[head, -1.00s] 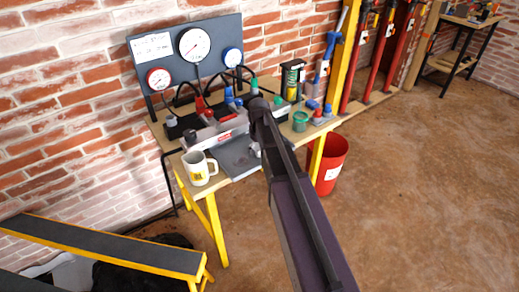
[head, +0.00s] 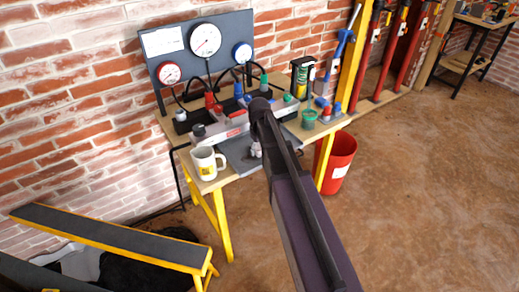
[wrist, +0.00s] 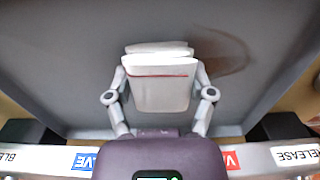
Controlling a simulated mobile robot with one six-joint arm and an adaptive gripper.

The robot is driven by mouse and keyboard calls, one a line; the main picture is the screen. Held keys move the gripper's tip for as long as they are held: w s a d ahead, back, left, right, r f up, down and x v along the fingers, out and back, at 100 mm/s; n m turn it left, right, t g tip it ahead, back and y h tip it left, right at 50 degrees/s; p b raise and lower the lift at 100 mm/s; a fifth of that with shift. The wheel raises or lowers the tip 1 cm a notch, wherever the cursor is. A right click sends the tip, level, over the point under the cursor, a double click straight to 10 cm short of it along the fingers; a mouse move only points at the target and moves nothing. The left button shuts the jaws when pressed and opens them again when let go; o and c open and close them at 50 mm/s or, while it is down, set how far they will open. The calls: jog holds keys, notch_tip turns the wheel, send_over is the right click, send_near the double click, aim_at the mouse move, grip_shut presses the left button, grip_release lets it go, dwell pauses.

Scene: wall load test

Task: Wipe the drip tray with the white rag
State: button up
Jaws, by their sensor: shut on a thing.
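The white rag (wrist: 158,95) is a folded pad with a thin red stripe, seen in the wrist view. My gripper (wrist: 160,78) is shut on it, one finger at each side. The rag is over the grey drip tray (wrist: 70,60); I cannot tell whether it touches the surface. A brownish curved stain (wrist: 232,50) lies on the tray just right of the rag. In the head view the drip tray (head: 238,158) is at the bench's front edge, partly hidden by my arm. My gripper (head: 256,150) shows only in part there, and the rag is hidden.
A white mug (head: 206,163) stands on the bench just left of the tray. Behind the tray is a grey block with valves (head: 222,125) and a gauge panel (head: 165,45). A red bin (head: 341,160) stands on the floor.

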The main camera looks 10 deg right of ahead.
aim_at(250, 157)
jog(key=shift+a, duration=0.1)
jog(key=shift+s+a+f, duration=0.1)
jog(key=shift+s+a, duration=0.15)
jog(key=shift+a, duration=0.35)
jog(key=shift+s+a, duration=0.25)
jog(key=shift+a, duration=0.4)
jog(key=shift+s+a+f, duration=0.1)
jog(key=shift+s+a, duration=0.15)
jog(key=shift+a, duration=0.35)
jog(key=shift+r, duration=0.2)
notch_tip(250, 157, up, 6)
jog(key=p, duration=0.5)
jog(key=shift+w+f+p, duration=0.1)
jog(key=shift+p, duration=0.3)
notch_tip(250, 157, up, 3)
jog(key=p, duration=0.3)
jog(key=shift+f, duration=0.1)
